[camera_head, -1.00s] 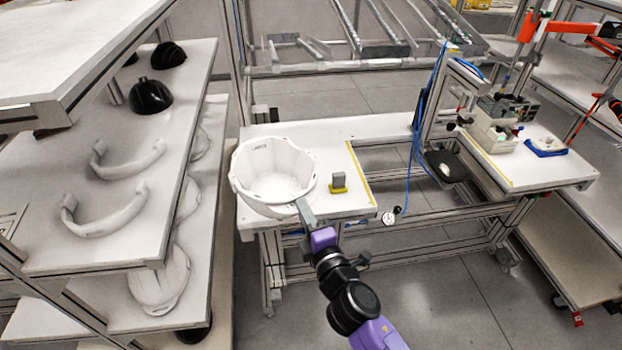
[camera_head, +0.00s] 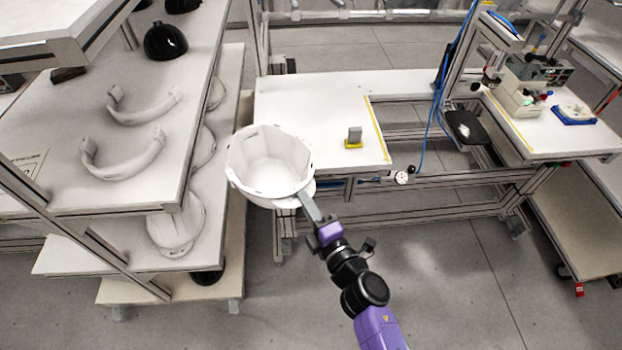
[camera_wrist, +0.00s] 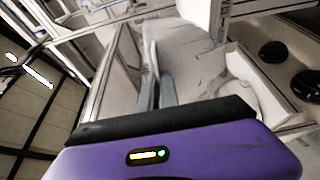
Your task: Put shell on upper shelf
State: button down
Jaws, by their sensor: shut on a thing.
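A white helmet shell (camera_head: 268,165) is held upside down, its open hollow facing up, in the head view. My gripper (camera_head: 308,200) is shut on the shell's near right rim and holds it in the air beside the front left corner of the worktable. In the wrist view the fingers (camera_wrist: 157,92) reach onto a pale surface that looks like the shell (camera_wrist: 190,55). The shelf rack stands at left; its upper shelf (camera_head: 70,185) carries white curved bands (camera_head: 125,158) and black domed shells (camera_head: 165,41).
The white worktable (camera_head: 300,100) holds a small grey block on a yellow base (camera_head: 354,138). A lower shelf (camera_head: 220,185) holds another white shell (camera_head: 176,225). A higher slab (camera_head: 55,25) overhangs the rack's far left. A second bench (camera_head: 545,125) stands right.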

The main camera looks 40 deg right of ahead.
jog(key=s+a+f+n+y, duration=0.2)
jog(key=s+a+f+y, duration=0.1)
jog(key=a+f, duration=0.4)
jog(key=shift+s+f+t, duration=0.3)
jog(key=shift+s+f, duration=0.05)
jog(key=shift+s, duration=0.1)
jog(key=shift+a, duration=0.1)
jog(key=shift+w, duration=0.1)
